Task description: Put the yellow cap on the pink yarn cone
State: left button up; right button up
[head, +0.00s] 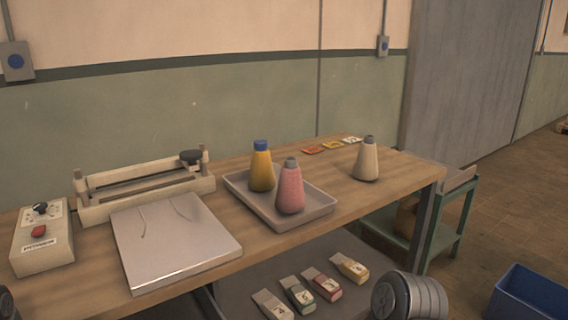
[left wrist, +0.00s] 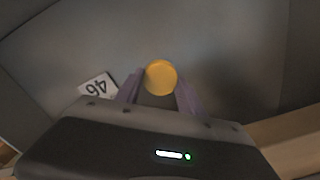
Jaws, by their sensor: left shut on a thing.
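The pink yarn cone (head: 290,188) stands upright on a grey tray (head: 240,193) on the workbench, with a grey tip on top. The yellow cap (left wrist: 160,77) shows as a round disc in the left wrist view. My left gripper (left wrist: 160,86) is shut on it, one finger on each side. The cap and the left gripper do not show in the head view. My right gripper is in neither view.
A yellow cone with a blue cap (head: 261,168) stands beside the pink one on the tray. A cream cone (head: 367,160) stands to the right on the bench (head: 400,170). A metal plate (head: 172,240) lies left of the tray. A white tag marked 46 (left wrist: 98,85) shows near the left gripper.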

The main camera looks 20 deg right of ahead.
pick_arm(q)
jog(key=d+f+n+p, duration=0.1)
jog(key=d+f+p, duration=0.1)
jog(key=d, duration=0.3)
jog(key=d+f+n+p, duration=0.1)
jog(key=d+f+p, duration=0.1)
jog(key=d, duration=0.4)
jog(key=d+f+p, duration=0.2)
jog(key=d+f, duration=0.1)
jog(key=d, duration=0.3)
jog(key=shift+d+f+n, duration=0.15)
jog(key=shift+f+n, duration=0.15)
jog(key=shift+n, duration=0.1)
